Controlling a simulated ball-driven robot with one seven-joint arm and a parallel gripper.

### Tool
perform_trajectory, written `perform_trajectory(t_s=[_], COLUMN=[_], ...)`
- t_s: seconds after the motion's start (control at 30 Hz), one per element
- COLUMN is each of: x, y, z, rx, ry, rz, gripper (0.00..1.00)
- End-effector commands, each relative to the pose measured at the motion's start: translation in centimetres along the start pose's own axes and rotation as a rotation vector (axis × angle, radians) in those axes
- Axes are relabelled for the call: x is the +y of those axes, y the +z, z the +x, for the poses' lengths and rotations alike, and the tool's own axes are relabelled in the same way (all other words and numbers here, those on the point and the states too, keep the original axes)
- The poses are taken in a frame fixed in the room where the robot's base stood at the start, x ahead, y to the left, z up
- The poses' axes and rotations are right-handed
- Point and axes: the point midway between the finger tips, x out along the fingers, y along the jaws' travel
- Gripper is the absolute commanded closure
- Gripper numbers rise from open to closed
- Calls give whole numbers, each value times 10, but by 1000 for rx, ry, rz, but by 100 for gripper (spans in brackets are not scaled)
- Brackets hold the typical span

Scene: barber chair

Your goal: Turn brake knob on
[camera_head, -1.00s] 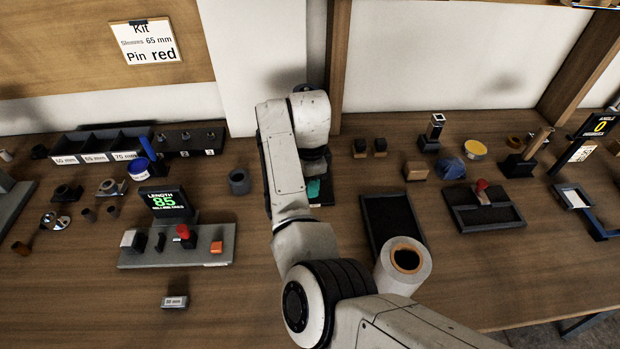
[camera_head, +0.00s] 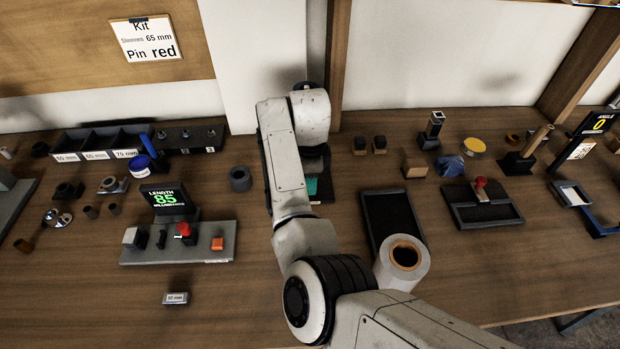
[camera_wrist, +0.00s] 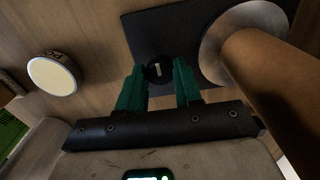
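In the wrist view, a round black knob (camera_wrist: 157,70) with a short white mark sits at the edge of a dark plate (camera_wrist: 165,35). The two teal fingers of my gripper (camera_wrist: 159,80) are spread, with the knob between their tips. I cannot tell whether the fingers touch it. In the head view, my gripper (camera_head: 312,187) points down over a dark base at the back of the table. My arm hides most of that base and the knob.
In the wrist view, a metal disc (camera_wrist: 212,50) with a thick brown cylinder (camera_wrist: 270,85) stands close on the right. A pale round-topped item (camera_wrist: 52,75) is on the left.

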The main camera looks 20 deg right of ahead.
Motion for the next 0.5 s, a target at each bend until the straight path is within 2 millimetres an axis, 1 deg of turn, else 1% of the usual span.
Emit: perform_trajectory(t_s=[0.03,0.2,0.27,0.5], x=[0,0,0,0], y=[0,0,0,0], z=[-1,0,0,-1], rx=[0,0,0,0], ry=[-2,-1,-1,-1], rz=[2,1,0,0], gripper=[62,45,41,41])
